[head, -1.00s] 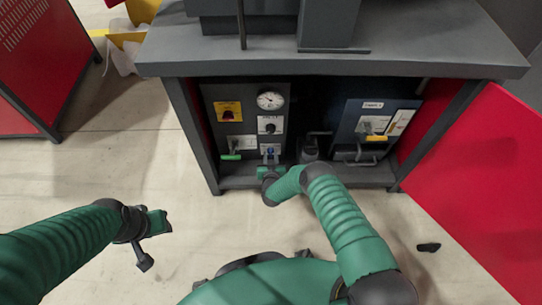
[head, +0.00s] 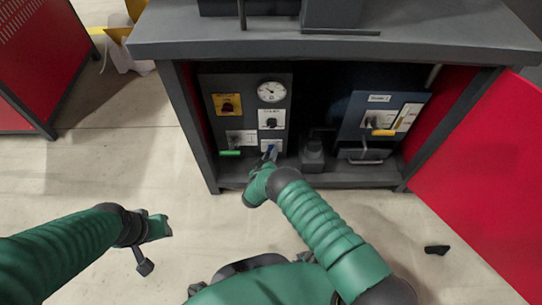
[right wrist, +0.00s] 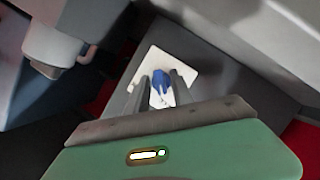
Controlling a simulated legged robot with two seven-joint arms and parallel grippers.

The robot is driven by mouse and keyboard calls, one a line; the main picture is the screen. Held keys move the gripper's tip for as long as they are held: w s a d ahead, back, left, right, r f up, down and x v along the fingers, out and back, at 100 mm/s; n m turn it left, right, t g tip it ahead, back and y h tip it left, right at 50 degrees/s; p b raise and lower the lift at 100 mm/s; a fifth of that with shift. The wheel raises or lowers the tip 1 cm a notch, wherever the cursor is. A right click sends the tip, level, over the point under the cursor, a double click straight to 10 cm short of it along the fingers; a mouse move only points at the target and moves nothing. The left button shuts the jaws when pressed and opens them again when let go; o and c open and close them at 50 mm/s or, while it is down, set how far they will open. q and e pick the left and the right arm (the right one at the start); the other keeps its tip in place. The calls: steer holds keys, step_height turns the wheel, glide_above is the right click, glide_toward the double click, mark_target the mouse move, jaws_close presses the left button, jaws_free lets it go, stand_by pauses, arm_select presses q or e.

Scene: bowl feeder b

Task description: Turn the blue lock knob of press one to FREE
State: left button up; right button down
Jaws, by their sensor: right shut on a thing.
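The blue lock knob (right wrist: 161,88) sits on a white plate (right wrist: 170,68) on a grey panel. In the head view the blue knob (head: 271,149) shows low on the left panel, partly hidden by my right gripper (head: 268,158). In the right wrist view both fingers of my right gripper (right wrist: 161,92) are at the sides of the knob, shut on it. Labels around the knob cannot be read. My left gripper (head: 150,258) is at the lower left, far from the cabinet, and its jaws are too unclear to judge.
The left panel (head: 246,90) also bears a round gauge (head: 271,92), a yellow-plated switch (head: 227,104), a black knob (head: 270,123) and a green-handled lever (head: 230,153). A second panel (head: 380,120) has a yellow handle (head: 384,132). A red door (head: 490,180) stands open at right.

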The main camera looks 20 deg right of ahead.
steer(key=shift+s+f, duration=0.1)
steer(key=shift+f, duration=0.05)
stand_by(0.4)
steer(key=c, duration=1.4)
jaws_free()
steer(key=shift+c, duration=0.2)
steer(key=p+v, duration=0.8)
steer(key=v, duration=0.9)
steer(key=shift+a+f, duration=0.1)
steer(key=shift+a, duration=0.05)
